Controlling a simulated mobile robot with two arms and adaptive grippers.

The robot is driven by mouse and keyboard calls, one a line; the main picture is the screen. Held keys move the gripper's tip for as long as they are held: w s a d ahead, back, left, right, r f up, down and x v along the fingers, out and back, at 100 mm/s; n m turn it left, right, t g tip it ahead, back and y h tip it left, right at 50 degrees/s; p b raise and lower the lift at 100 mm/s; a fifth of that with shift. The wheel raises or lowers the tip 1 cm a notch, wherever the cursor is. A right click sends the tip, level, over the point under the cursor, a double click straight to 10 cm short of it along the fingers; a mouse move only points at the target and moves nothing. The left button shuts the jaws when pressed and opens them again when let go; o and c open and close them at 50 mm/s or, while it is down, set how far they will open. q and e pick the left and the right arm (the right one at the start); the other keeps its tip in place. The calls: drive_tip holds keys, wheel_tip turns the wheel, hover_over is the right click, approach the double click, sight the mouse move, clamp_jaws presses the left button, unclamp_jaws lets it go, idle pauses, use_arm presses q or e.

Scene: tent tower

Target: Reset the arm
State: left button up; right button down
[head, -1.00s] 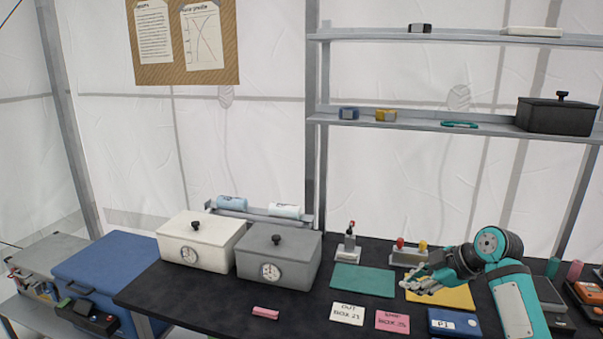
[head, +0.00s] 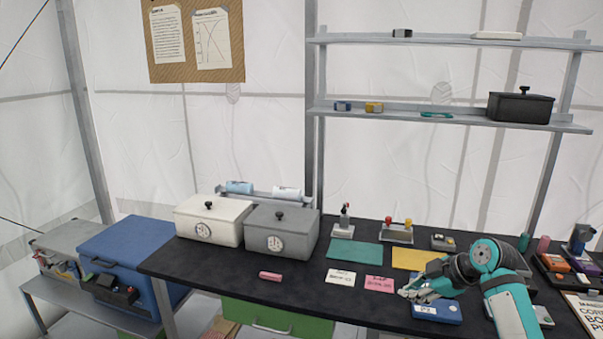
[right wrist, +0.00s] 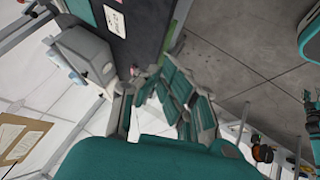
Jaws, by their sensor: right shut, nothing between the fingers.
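My right gripper (head: 418,294) shows at the right of the head view, above the front part of the black table (head: 235,277), over the left end of a blue box (head: 437,311) with a white label. Its fingers are closed and hold nothing. In the right wrist view the teal and grey fingers of this gripper (right wrist: 160,80) fill the middle, with the dark table edge and grey floor beyond.
A white box (head: 212,222) and a grey box (head: 282,232) with dials stand at the table's left. Green (head: 355,253) and yellow (head: 409,259) mats lie right of them. A pink block (head: 270,276) lies in front. Shelves (head: 450,122) rise behind; a blue cooler (head: 125,262) stands left.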

drive_tip(key=s+d+f+m+g+h, duration=0.1)
drive_tip(key=s+f+m, duration=0.3)
drive_tip(key=f, duration=1)
drive_tip(key=s+f+m+g+h, duration=0.15)
drive_tip(key=s+f, duration=0.55)
drive_tip(key=f, duration=0.7)
drive_tip(key=s+d+f+m+h, duration=0.15)
drive_tip(key=s+f+m, duration=0.3)
drive_tip(key=f, duration=0.95)
drive_tip(key=s+a+f+m+g+h+b, duration=0.1)
drive_tip(key=s+f, duration=0.6)
drive_tip(key=s, duration=0.4)
drive_tip(key=s+a+f+m+h, duration=0.1)
drive_tip(key=s+f, duration=0.7)
drive_tip(key=s, duration=0.4)
use_arm(q)
drive_tip(key=shift+w+f, duration=0.7)
drive_tip(key=shift+w, duration=0.25)
use_arm(e)
drive_tip(key=s+a+f, duration=0.1)
drive_tip(key=s+f, duration=0.1)
drive_tip(key=s, duration=0.7)
drive_tip(key=s+a+f+m+g, duration=0.1)
drive_tip(key=s+f, duration=0.1)
drive_tip(key=s, duration=0.8)
drive_tip(key=shift+s+a, duration=0.2)
drive_tip(key=shift+a, duration=0.2)
